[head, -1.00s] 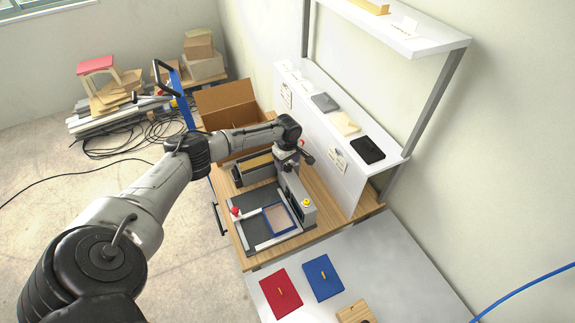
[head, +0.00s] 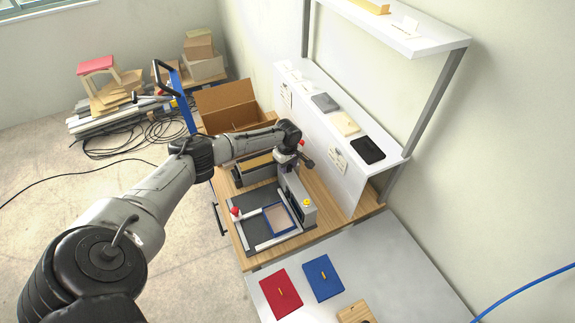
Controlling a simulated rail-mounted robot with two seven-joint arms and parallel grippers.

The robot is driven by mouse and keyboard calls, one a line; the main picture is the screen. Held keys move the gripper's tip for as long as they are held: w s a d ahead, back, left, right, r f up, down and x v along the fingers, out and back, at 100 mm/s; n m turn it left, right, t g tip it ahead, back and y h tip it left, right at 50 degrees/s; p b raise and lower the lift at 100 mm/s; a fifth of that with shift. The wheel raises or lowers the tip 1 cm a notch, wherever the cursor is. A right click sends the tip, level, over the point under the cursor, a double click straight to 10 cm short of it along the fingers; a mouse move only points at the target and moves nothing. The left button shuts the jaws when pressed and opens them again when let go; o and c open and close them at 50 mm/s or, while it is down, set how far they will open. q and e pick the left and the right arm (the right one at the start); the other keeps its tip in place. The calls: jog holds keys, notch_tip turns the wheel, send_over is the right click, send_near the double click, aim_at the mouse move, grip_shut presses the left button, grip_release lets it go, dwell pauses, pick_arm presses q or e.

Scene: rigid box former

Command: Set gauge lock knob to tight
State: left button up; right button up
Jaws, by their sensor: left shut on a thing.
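The box former (head: 258,222) stands on the wooden bench, with a dark bed, pale rails and a grey upright housing (head: 297,192). My left gripper (head: 288,162) is at the back end of this housing, pointing down and shut on what appears to be the gauge lock knob. The knob itself and the fingertips are mostly hidden by my wrist, so its setting cannot be read. A red knob (head: 235,211) sits at the bed's left corner and a yellow button (head: 306,203) on the housing's front. My right gripper is out of view.
A white shelf panel (head: 330,130) stands close to the right of my left gripper. An open cardboard box (head: 226,100) is behind it. A red board (head: 281,295) and a blue board (head: 322,278) lie on the pale table in front.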

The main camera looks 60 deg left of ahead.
pick_arm(q)
jog(key=shift+c, duration=1)
jog(key=shift+r+m+p, duration=0.15)
jog(key=shift+m+p, duration=0.75)
jog(key=shift+p, duration=0.15)
jog(key=shift+m+p, duration=0.55)
jog(key=shift+m, duration=1.15)
jog(key=m, duration=0.2)
jog(key=shift+m+p, duration=0.4)
jog(key=m, duration=0.3)
jog(key=shift+m, duration=0.4)
jog(key=m, duration=0.3)
jog(key=shift+m, duration=1.6)
